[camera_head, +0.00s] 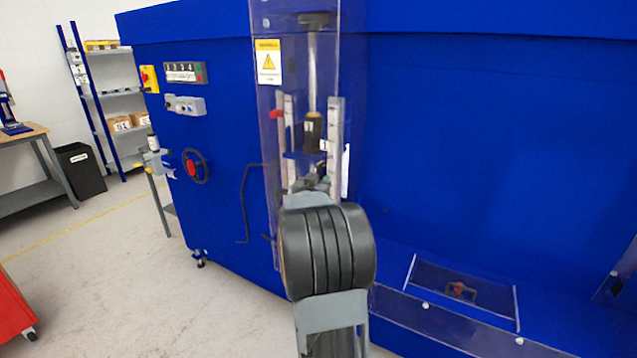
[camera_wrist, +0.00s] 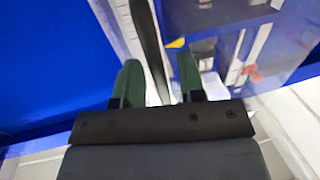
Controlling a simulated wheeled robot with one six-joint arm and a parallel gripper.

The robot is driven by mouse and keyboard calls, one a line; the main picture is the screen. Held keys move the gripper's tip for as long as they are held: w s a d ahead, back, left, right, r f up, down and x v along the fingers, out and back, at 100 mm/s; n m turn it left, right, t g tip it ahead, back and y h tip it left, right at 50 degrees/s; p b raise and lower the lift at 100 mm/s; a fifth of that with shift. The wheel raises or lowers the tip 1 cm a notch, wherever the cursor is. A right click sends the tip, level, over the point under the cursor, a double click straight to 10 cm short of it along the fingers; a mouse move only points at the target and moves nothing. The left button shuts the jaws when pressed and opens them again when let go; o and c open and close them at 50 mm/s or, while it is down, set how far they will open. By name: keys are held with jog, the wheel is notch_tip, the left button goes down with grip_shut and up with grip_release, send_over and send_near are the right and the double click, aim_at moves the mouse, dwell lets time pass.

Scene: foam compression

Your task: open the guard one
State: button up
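A clear upright guard panel (camera_head: 268,120) with a yellow warning label (camera_head: 268,62) stands on the front of the blue machine. A thin black bent handle (camera_head: 245,205) sticks out from its left edge. In the head view my arm covers my gripper and part of the guard. In the wrist view my gripper (camera_wrist: 161,85) has its two green fingers apart. A dark bar (camera_wrist: 150,40), apparently the handle, runs between them, closer to the left finger. I cannot tell whether it touches. The guard also shows in the wrist view (camera_wrist: 220,15).
A low clear panel (camera_head: 440,322) crosses the machine's front at lower right. A handwheel (camera_head: 194,167) and control boxes (camera_head: 185,105) are on the machine's left face. A red cart (camera_head: 12,315) is at lower left. The floor between is clear.

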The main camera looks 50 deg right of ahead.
grip_shut()
jog(key=shift+a, duration=0.1)
dwell(0.3)
